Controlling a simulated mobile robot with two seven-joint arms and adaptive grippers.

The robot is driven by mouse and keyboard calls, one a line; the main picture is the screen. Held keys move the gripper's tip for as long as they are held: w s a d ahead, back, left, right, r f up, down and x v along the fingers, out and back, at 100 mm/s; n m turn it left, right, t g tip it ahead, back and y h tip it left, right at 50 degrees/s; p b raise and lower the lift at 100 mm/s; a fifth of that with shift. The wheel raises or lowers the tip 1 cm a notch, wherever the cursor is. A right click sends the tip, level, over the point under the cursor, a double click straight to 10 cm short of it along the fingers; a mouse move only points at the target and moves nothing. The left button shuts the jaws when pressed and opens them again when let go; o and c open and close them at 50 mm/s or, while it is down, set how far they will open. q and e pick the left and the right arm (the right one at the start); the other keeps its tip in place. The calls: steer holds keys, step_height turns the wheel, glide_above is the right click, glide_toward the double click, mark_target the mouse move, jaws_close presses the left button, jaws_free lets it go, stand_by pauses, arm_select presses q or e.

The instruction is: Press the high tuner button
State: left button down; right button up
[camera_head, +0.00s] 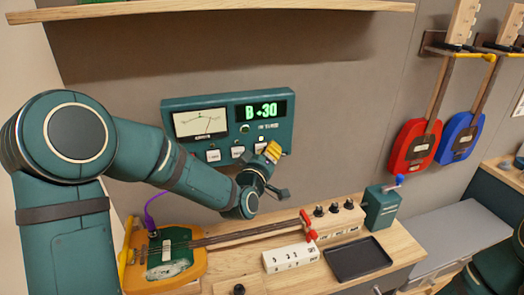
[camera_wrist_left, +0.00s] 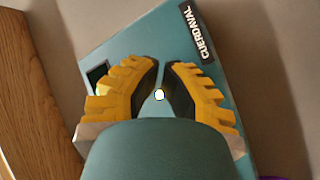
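The tuner (camera_head: 228,128) is a teal wall box with a needle meter and a green display reading "B +30". White buttons line its lower edge: a left button (camera_head: 213,155), a middle button (camera_head: 238,151) and one at the right, mostly behind my gripper. My left gripper (camera_head: 271,151) has its yellow fingers in front of the tuner's lower right part. In the left wrist view its fingers (camera_wrist_left: 161,66) are drawn together with a narrow gap, empty. A small white round spot (camera_wrist_left: 159,95) shows between them. Contact with a button cannot be told. My right gripper is out of view.
Below stand a wooden bench (camera_head: 225,270), a yellow instrument (camera_head: 165,258), a white block (camera_head: 291,257), a black tray (camera_head: 357,258) and a teal box with a crank (camera_head: 382,208). A shelf (camera_head: 210,12) runs above. Red (camera_head: 415,148) and blue (camera_head: 460,138) instruments hang at right.

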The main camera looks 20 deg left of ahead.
arm_select(q)
steer(key=shift+s+d+b, duration=0.3)
steer(key=shift+s+d, duration=0.05)
steer(key=shift+s, duration=0.2)
steer(key=shift+s+d+b, duration=0.55)
steer(key=shift+s+d, duration=0.15)
steer(key=shift+s, duration=0.35)
steer(key=shift+s+d+b, duration=0.5)
steer(key=shift+s+d, duration=0.2)
steer(key=shift+s, duration=0.35)
